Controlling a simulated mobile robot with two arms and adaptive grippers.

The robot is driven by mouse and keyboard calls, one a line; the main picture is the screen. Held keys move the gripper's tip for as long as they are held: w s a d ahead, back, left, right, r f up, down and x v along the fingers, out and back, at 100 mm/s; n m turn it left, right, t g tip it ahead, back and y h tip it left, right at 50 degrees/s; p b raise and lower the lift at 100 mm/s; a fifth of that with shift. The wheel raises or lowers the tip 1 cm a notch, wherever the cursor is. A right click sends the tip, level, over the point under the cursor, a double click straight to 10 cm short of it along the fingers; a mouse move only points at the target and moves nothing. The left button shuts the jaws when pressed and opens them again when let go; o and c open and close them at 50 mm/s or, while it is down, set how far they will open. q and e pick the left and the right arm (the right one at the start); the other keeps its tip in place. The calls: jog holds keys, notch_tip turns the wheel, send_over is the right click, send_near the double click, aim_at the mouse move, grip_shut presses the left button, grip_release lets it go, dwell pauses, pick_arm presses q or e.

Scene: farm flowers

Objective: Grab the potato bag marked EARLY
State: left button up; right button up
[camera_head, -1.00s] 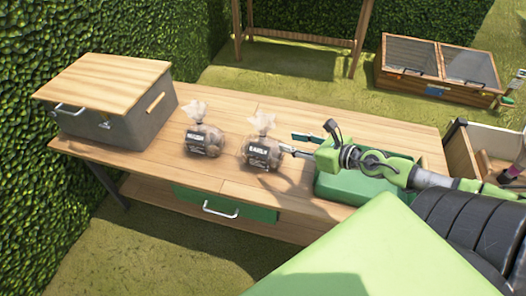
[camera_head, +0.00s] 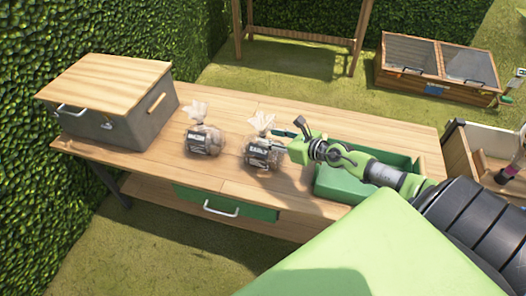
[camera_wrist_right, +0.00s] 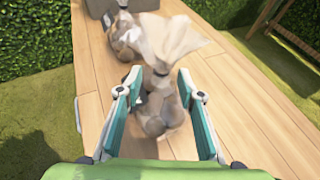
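Two clear bags of potatoes with dark labels and gathered tops stand on the wooden table (camera_head: 330,125). The left bag (camera_head: 203,140) stands apart from the right bag (camera_head: 260,155). The label lettering is too blurred to read surely, though the right one looked like EARLY in the earlier frame. My right gripper (camera_head: 283,143) reaches in from the right to the right bag. In the right wrist view its green-lined fingers (camera_wrist_right: 160,103) are open, one on each side of that bag (camera_wrist_right: 158,122). The left bag (camera_wrist_right: 124,38) shows beyond. My left gripper is not in view.
A grey box with a wooden lid (camera_head: 135,115) stands at the table's left end. An open green tray (camera_head: 340,185) lies under my right arm. A drawer with a silver handle (camera_head: 221,208) is in the table's front. A hedge (camera_head: 60,40) rises at the left.

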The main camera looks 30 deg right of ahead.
aim_at(263, 134)
jog(key=x, duration=0.4)
jog(key=shift+w+d+f+b, duration=0.1)
jog(key=shift+w+f+b, duration=0.1)
jog(key=shift+b, duration=0.15)
grip_shut()
jog(key=shift+r, duration=0.2)
